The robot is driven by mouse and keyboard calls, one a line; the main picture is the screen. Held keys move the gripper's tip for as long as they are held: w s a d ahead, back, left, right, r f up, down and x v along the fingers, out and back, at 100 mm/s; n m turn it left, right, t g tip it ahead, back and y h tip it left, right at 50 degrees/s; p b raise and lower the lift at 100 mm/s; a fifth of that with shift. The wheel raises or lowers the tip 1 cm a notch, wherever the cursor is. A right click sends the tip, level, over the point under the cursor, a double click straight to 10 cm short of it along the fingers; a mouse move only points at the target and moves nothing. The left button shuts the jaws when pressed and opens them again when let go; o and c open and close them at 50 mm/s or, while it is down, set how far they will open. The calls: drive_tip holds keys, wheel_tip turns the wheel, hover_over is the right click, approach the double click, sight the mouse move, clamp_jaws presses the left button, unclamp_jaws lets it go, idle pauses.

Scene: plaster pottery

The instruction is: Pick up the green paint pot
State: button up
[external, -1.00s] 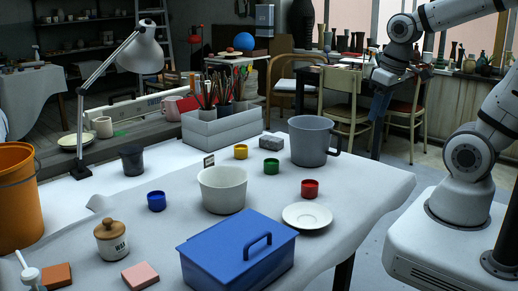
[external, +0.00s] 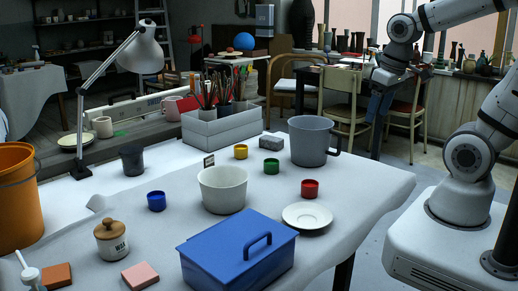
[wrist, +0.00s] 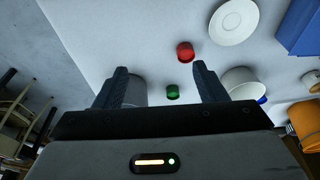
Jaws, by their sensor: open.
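The green paint pot (external: 271,166) stands on the white-covered table, between the large grey mug (external: 313,141) and the white bowl (external: 223,189). In the wrist view the green pot (wrist: 172,92) shows between my two fingers, some way beyond them. My gripper (wrist: 160,84) is open and empty. In the external view my gripper (external: 383,104) hangs right of the table, above the floor near the chairs, well apart from the green pot. Nothing is between its fingers.
A red pot (external: 310,188) and a white saucer (external: 307,215) are at the right front. A yellow pot (external: 241,152) and grey block (external: 272,142) stand behind the green pot. A blue toolbox (external: 238,252) is at the front. The table's right edge is clear.

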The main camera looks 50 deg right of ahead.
drive_tip(key=shift+o, duration=0.2)
drive_tip(key=g+b, duration=0.3)
hover_over(271, 163)
drive_tip(key=s+a, duration=0.2)
wheel_tip(271, 163, down, 17)
drive_tip(key=shift+m, duration=0.4)
drive_tip(key=f, duration=0.7)
drive_tip(key=shift+w+d+f+p, duration=0.25)
drive_tip(key=shift+p, duration=0.05)
drive_tip(key=c, duration=1.1)
